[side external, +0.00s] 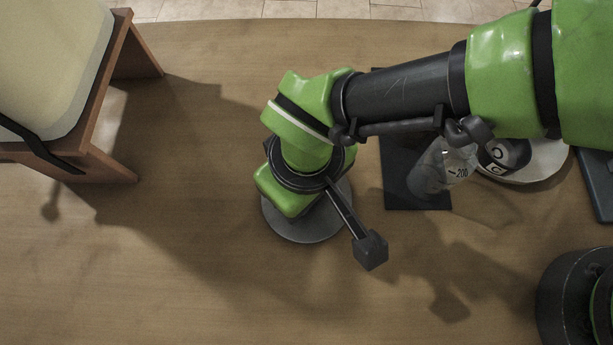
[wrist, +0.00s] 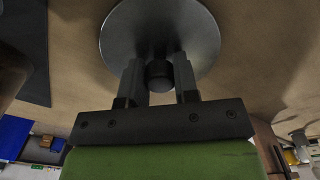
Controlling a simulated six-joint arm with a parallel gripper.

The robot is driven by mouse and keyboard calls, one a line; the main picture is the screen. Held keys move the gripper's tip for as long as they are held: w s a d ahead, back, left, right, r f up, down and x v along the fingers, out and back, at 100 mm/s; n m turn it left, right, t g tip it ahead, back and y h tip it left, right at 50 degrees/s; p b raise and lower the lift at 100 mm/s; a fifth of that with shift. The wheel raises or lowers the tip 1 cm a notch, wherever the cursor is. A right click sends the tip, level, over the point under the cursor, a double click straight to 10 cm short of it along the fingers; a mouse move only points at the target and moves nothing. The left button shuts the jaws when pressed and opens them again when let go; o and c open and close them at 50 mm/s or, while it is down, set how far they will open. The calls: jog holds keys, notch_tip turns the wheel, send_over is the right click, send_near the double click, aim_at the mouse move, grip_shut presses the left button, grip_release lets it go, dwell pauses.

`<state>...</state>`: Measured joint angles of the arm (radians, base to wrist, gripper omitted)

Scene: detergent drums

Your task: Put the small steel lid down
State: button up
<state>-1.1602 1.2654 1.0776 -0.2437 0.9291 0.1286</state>
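The small steel lid (wrist: 160,28) is a round grey disc with a dark knob (wrist: 160,76) at its middle. My gripper (wrist: 159,68) has one finger on each side of the knob, and both fingers appear to touch it. In the side view the lid (side external: 308,229) shows below my gripper, which hides much of it. The lid looks about level over the wooden table. I cannot tell whether its underside touches the table.
A dark mat (side external: 397,190) lies right of the lid, with a clear beaker (side external: 437,172) marked 200 over it. A pale round thing (side external: 545,165) is further right. A wooden stand (side external: 117,95) bears a cream drum (side external: 45,60) at upper left. The table (side external: 170,260) is bare left of the lid.

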jog(key=shift+r, duration=0.15)
grip_shut()
notch_tip(320, 180, up, 10)
jog(key=shift+f, duration=0.15)
jog(key=shift+w, duration=0.1)
jog(key=w+d+r+m, duration=0.3)
jog(key=w+d+r, duration=0.1)
jog(key=w+d, duration=0.35)
jog(key=w+d+r+m, duration=0.3)
jog(key=w+d+r, duration=0.1)
jog(key=w+d, duration=0.35)
jog(key=d+r+m, duration=0.3)
jog(key=d+r, duration=0.1)
jog(key=d, duration=0.7)
jog(key=d+r+m, duration=0.3)
jog(key=d+r, duration=0.1)
jog(key=d, duration=0.8)
jog(key=shift+s+d, duration=0.1)
